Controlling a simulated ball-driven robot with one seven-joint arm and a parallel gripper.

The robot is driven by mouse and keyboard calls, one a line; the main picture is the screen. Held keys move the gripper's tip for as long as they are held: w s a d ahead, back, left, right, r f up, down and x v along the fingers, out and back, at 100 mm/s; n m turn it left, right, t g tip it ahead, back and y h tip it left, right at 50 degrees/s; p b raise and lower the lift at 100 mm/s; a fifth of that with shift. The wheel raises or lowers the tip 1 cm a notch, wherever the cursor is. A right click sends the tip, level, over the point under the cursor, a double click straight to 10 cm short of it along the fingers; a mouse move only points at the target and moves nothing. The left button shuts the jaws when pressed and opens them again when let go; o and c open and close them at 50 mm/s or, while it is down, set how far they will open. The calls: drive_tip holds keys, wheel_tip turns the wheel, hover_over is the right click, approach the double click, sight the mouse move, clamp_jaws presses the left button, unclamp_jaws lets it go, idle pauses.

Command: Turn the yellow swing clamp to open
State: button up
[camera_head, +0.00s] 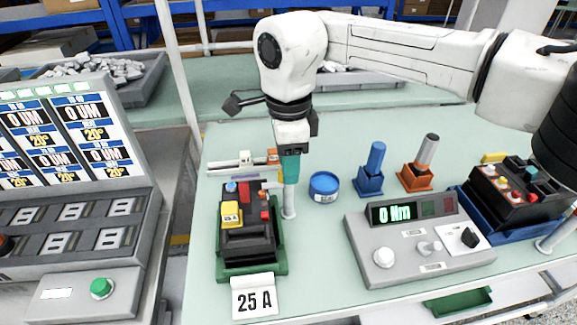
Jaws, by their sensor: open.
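A black breaker (250,240) sits in a green fixture (282,262) with a white 25 A card in front. A yellow block (231,214) lies on its left side. A grey metal post (289,208) stands at the fixture's right rear. A small yellow piece (281,179) shows beside my fingertips; it may be part of the swing clamp, but most of it is hidden. My gripper (290,177), with teal fingers, points down just above the post. It is open; the fingers overlap from this side, so contact cannot be told.
A blue round tin (324,186) stands close right of my gripper. Blue (371,175) and orange (420,172) holders with upright tools stand behind the grey torque meter (415,245). A second breaker (505,195) sits in a blue fixture at right. A sloped panel stands at left.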

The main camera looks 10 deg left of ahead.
drive_tip(key=shift+f, duration=0.8)
clamp_jaws()
